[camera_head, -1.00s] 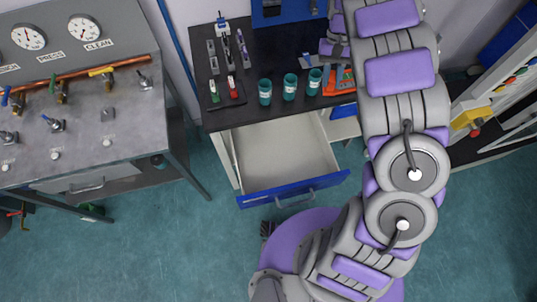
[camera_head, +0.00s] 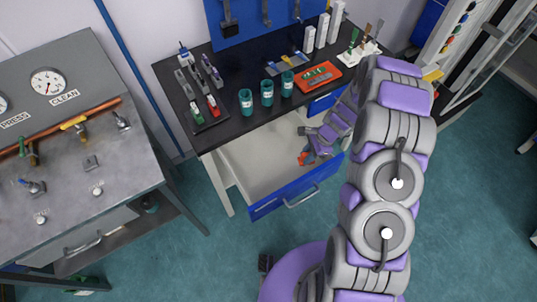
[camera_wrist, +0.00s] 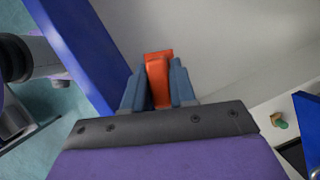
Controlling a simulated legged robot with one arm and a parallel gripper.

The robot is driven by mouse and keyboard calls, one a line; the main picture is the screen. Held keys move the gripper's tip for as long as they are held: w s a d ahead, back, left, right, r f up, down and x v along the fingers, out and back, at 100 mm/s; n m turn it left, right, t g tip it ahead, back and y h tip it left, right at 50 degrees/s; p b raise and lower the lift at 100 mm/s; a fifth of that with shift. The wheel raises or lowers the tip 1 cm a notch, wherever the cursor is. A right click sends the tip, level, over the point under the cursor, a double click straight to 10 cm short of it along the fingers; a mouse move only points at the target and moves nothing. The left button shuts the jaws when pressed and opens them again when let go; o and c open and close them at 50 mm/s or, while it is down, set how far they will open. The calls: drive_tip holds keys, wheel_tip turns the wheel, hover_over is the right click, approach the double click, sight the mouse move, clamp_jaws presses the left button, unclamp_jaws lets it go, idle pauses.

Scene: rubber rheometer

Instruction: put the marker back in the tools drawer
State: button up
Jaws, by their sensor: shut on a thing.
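The tools drawer (camera_head: 250,163) stands open below the dark bench top, with a blue front and a pale, bare inside. My gripper (camera_head: 304,152) is down over the right part of the drawer, near its front panel. In the wrist view my gripper (camera_wrist: 159,92) is shut on an orange-red thing, which I take to be the marker (camera_wrist: 158,68). It shows as a small orange-red spot (camera_head: 304,158) in the head view. The drawer's floor (camera_wrist: 220,50) lies behind it; I cannot tell whether the marker touches it. The gripper hides the marker's lower part.
On the bench top (camera_head: 225,130) stand several teal cups (camera_head: 267,92), a rack of small tools (camera_head: 200,90) and an orange tray (camera_head: 318,76). A smaller blue drawer (camera_head: 322,103) is at the right. A grey gauge bench (camera_head: 75,180) is at the left.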

drive_tip(key=shift+s+a+f, duration=0.15)
drive_tip(key=shift+f, duration=0.15)
drive_tip(key=shift+a+f, duration=0.15)
drive_tip(key=shift+a, duration=0.2)
drive_tip(key=w+a+b, duration=0.1)
drive_tip(key=w+a, duration=0.1)
drive_tip(key=a, duration=0.2)
drive_tip(key=w+a+f+b, duration=0.1)
drive_tip(key=w+a, duration=0.2)
drive_tip(key=a, duration=0.2)
drive_tip(key=w+a+b, duration=0.1)
drive_tip(key=w+a, duration=0.1)
drive_tip(key=a, duration=0.3)
drive_tip(key=shift+w+f, duration=0.15)
drive_tip(key=shift+f, duration=0.1)
wheel_tip(320, 180, down, 4)
drive_tip(key=shift+d+r+b, duration=0.15)
drive_tip(key=shift+r+b, duration=0.05)
drive_tip(key=shift+b, duration=0.6)
drive_tip(key=shift+r, duration=0.15)
drive_tip(key=o, duration=0.8)
drive_tip(key=shift+o, duration=0.2)
